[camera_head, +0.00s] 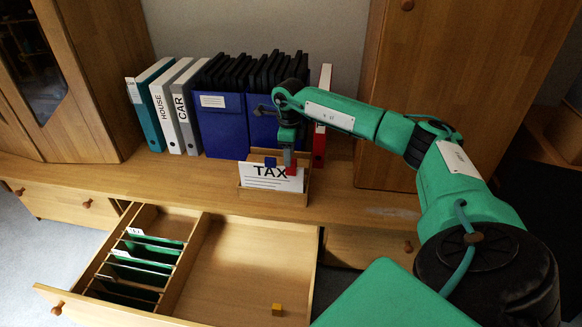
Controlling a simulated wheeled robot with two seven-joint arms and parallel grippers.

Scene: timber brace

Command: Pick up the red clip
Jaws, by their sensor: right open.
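The small red clip (291,170) sits at the top edge of the white TAX paper (258,182), toward its right end. The paper stands in a wooden holder (305,182) on the cabinet top. My right gripper (288,156) is open and points down just above the red clip. Its tips are close to the clip; I cannot tell whether they touch or straddle it. A blue clip (270,162) is on the same paper edge, left of the red one. My left gripper is not in view.
Blue folders (220,128) and upright binders (165,115) stand behind the holder, with a red binder (321,140) at right. An open drawer (245,265) below holds green hanging files (140,265) and a small yellow block (277,309). The cabinet top (380,205) right of the holder is bare.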

